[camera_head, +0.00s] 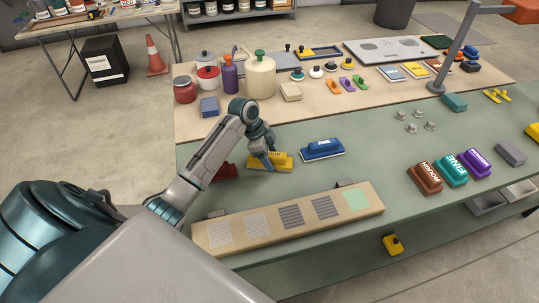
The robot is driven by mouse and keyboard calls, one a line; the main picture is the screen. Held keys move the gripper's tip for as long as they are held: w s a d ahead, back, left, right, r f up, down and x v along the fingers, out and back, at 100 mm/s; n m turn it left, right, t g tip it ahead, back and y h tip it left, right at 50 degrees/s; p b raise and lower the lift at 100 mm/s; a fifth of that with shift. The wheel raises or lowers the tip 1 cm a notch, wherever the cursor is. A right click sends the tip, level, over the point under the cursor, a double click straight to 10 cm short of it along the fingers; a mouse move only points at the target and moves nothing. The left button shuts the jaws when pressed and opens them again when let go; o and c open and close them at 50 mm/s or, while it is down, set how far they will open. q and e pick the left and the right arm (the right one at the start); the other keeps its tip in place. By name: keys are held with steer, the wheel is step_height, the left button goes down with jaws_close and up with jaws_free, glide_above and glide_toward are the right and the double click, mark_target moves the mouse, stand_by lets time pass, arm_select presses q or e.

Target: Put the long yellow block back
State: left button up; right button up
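A long yellow block (284,163) with dark lettering lies on the green bench top, behind the sample board. My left gripper (268,164) points down at the middle of this block and covers part of it and of its lettering. Its fingers are small here, so I cannot tell whether they are closed on the block or only beside it. The block appears to rest on the bench. My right gripper is not in view.
A blue block (322,149) lies just right of the yellow one, and a dark red block (223,172) lies left, partly behind my arm. The sample board (262,228) lies in front. Brown, teal and purple blocks (478,163) stand at right. Green bench between is clear.

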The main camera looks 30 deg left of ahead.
arm_select(q)
steer(key=shift+r, duration=0.2)
steer(key=shift+a+r, duration=0.15)
steer(key=shift+r, duration=0.1)
steer(key=b+v, duration=0.3)
steer(key=v, duration=0.7)
steer(key=shift+s+a+r, duration=0.1)
steer(key=shift+r, duration=0.2)
steer(key=shift+s+a+r, duration=0.1)
steer(key=shift+r, duration=0.25)
